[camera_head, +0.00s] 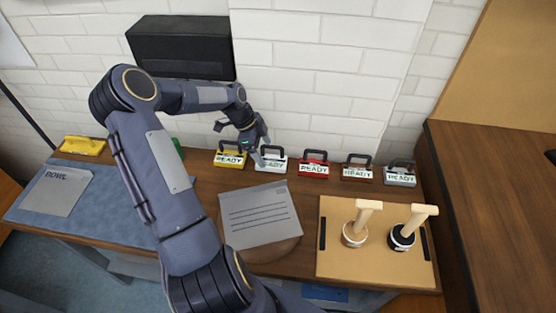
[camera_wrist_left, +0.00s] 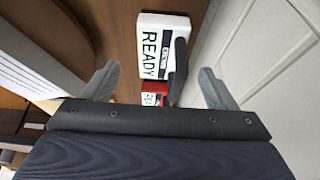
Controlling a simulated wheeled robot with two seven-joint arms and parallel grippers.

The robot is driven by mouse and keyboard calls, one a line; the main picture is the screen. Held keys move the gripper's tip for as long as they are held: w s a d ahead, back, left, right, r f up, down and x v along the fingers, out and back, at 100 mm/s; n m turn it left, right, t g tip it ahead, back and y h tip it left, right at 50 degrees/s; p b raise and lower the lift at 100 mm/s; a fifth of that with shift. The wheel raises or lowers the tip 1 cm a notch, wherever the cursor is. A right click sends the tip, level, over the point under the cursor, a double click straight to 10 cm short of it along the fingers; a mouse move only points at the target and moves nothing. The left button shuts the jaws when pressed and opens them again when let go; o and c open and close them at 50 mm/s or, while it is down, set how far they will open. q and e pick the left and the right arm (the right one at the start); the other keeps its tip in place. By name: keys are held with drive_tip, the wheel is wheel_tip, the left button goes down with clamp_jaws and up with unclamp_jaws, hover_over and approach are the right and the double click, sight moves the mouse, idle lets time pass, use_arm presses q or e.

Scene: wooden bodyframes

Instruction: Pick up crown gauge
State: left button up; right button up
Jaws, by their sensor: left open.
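Several block-shaped gauges with black handles and READY labels stand in a row along the back of the bench. I cannot read which one is marked crown. The white gauge (camera_head: 271,162) is just below my left gripper (camera_head: 259,150). It also shows in the left wrist view (camera_wrist_left: 153,30), with its dark upright handle (camera_wrist_left: 178,72) between the two grey fingers. My left gripper (camera_wrist_left: 160,86) is open and holds nothing; the fingers are apart from the handle. My right gripper is not in view.
Close neighbours are a yellow gauge (camera_head: 229,160) to the left and a red gauge (camera_head: 313,169) to the right. A grey lined panel (camera_head: 259,216) lies in front. A tan board (camera_head: 378,264) with two wooden-handled tools is at the right. The white brick wall (camera_head: 310,85) is close behind.

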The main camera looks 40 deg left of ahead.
sight(271, 160)
use_arm(q)
drive_tip(key=p+x, duration=0.1)
drive_tip(key=x, duration=0.3)
drive_tip(key=shift+w+f+p, duration=0.1)
drive_tip(key=shift+f+p, duration=0.2)
drive_tip(key=shift+w+d+f, duration=0.1)
drive_tip(key=shift+d+f, duration=0.1)
drive_tip(key=shift+f, duration=0.3)
drive_tip(key=c, duration=1.2)
drive_tip(key=shift+r, duration=0.15)
